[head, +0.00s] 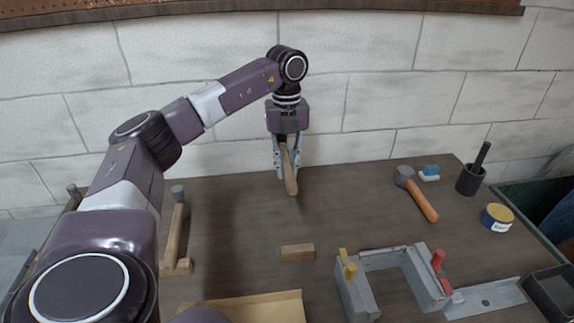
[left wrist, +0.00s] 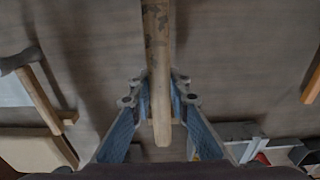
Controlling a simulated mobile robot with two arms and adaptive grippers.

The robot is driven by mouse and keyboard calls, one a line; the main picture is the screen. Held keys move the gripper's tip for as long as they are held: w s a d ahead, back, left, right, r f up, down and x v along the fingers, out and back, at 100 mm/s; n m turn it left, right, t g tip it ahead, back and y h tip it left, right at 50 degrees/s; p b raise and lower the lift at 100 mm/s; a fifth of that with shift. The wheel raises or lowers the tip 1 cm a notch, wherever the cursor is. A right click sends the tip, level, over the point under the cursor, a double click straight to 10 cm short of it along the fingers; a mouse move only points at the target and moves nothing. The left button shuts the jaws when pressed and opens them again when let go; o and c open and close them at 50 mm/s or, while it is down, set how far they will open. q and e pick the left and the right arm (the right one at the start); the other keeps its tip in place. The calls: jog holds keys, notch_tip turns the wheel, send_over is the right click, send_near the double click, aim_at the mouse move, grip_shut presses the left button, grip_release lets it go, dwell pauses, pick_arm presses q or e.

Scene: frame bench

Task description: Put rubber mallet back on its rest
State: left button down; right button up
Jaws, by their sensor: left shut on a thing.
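My left gripper (head: 287,172) is shut on a worn wooden handle (head: 290,177), held above the back middle of the bench. In the left wrist view the handle (left wrist: 158,75) runs between the fingers (left wrist: 160,110) and out past the top edge. The head of the held tool is not visible, so I cannot confirm it is the rubber mallet. A hammer-like tool with a grey head and orange handle (head: 422,201) lies at the right. My right gripper is not in view.
A small wooden block (head: 297,252) lies in front of the held tool. A grey fixture (head: 428,280) with yellow and red parts is at front right.

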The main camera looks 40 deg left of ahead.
pick_arm(q)
jog(key=shift+f, duration=0.1)
notch_tip(320, 180, down, 6)
jog(key=shift+r+b, duration=0.2)
jog(key=shift+b, duration=1.05)
jog(key=shift+f, duration=0.65)
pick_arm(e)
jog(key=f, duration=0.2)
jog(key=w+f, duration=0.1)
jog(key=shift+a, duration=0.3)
